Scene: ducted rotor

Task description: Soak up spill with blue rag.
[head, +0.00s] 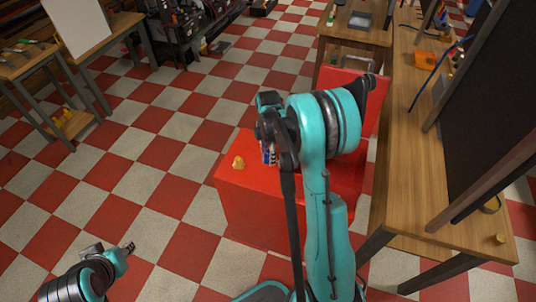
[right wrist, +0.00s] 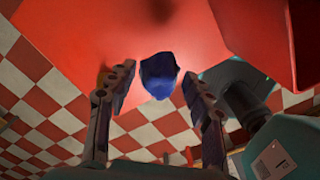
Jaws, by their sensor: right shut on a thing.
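The blue rag (right wrist: 159,76) is a crumpled dark-blue bundle between the fingertips of my right gripper (right wrist: 153,90) in the right wrist view. My right gripper (head: 268,155) is over the top of a red box (head: 238,185) in the head view, mostly hidden by its own arm, and is shut on the rag. Whether the rag touches the box top, I cannot tell. A dark blurred patch (right wrist: 160,9) shows on the red surface in the right wrist view; whether it is the spill or a shadow is unclear. My left gripper (head: 128,248) is low at the bottom left, away from the box.
A small yellow object (head: 238,162) sits on the box's left part. A wooden workbench (head: 410,180) with a dark panel (head: 500,110) stands close on the right. Another table (head: 22,65) is at the upper left. The checkered floor between is clear.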

